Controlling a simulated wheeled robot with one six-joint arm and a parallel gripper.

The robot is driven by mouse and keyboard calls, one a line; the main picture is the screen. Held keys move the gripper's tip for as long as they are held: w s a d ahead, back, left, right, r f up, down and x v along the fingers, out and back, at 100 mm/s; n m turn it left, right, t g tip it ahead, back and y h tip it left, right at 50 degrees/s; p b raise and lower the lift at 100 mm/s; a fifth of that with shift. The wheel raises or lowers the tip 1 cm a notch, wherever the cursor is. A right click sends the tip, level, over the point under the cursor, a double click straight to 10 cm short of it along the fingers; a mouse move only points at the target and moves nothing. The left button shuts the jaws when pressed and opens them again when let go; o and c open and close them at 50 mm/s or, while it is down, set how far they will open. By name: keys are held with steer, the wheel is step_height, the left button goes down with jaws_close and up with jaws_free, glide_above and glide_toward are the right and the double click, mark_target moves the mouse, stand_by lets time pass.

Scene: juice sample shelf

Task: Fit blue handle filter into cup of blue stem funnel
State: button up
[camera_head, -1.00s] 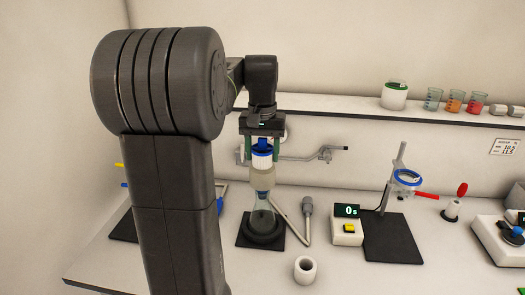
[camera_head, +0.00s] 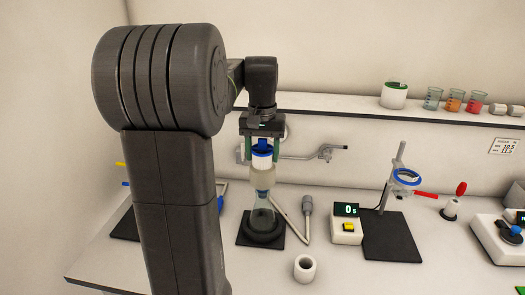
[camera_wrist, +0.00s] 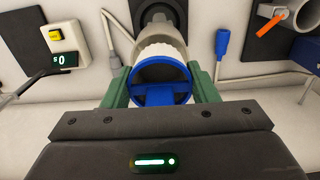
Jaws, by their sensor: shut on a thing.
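My gripper (camera_wrist: 161,90) is shut on the blue handle filter, a white ribbed body with a blue ring and crossbar (camera_wrist: 160,82). In the head view the filter (camera_head: 262,158) hangs upright between the green fingers, at the mouth of the pale funnel cup (camera_head: 262,178). The cup stands on a clear flask (camera_head: 262,212) in a dark holder on a black pad. In the wrist view the filter covers most of the cup (camera_wrist: 164,30). Whether the filter's lower end is inside the cup is hard to tell. The funnel's stem is not clearly visible.
A clamp arm (camera_head: 305,156) reaches across behind the funnel. A timer (camera_head: 347,225) and a stand with a blue ring (camera_head: 406,177) are to the right. The shelf behind holds beakers (camera_head: 454,101).

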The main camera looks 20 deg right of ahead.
steer(key=shift+f+b, duration=0.45)
steer(key=shift+f, duration=0.7)
steer(key=shift+r, duration=0.1)
steer(key=shift+r+p, duration=0.9)
steer(key=shift+p, duration=0.15)
steer(key=shift+f, duration=1)
stand_by(0.6)
steer(key=shift+r+p, duration=0.95)
steer(key=shift+r, duration=0.05)
steer(key=shift+p, duration=0.4)
stand_by(0.4)
